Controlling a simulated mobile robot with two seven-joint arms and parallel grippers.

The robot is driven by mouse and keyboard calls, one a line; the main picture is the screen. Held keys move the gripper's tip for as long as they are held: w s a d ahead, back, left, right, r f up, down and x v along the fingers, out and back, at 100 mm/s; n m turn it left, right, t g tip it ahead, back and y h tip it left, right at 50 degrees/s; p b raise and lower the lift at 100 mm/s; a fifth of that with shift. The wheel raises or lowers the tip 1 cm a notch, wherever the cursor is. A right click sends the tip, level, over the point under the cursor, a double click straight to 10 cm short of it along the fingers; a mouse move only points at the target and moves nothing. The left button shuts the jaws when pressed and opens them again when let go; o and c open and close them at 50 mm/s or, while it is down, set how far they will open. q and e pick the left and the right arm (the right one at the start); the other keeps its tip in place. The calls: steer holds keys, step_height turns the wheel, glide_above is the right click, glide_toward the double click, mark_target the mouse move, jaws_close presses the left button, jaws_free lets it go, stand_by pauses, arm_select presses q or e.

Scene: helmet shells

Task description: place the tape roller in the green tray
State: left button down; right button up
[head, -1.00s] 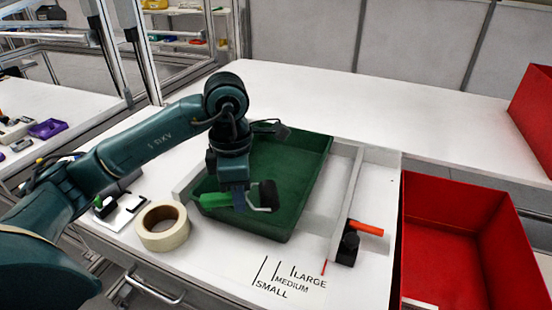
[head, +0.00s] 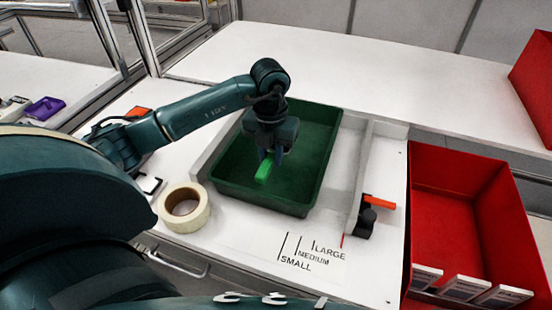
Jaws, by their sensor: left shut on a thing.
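The tape roller (head: 264,171) shows only as a bright green handle end below my left gripper; its black roller end is hidden now. My left gripper (head: 272,158) is shut on the tape roller and points down over the left middle of the green tray (head: 312,190). I cannot tell whether the tape roller touches the tray floor. The green tray lies on the white table, and no other thing shows in it. My right gripper is not in view.
A cream tape roll (head: 183,222) lies left of the tray. A black tool with an orange-red handle (head: 380,202) stands to the right. A red bin (head: 450,210) with several labelled cards at its front is farther right. The white table behind the tray is clear.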

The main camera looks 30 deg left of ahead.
mark_target(271, 181)
arm_select(q)
step_height(271, 181, down, 6)
steer(key=shift+r, duration=0.15)
stand_by(0.3)
steer(key=c, duration=1.3)
jaws_free()
steer(key=shift+o, duration=0.2)
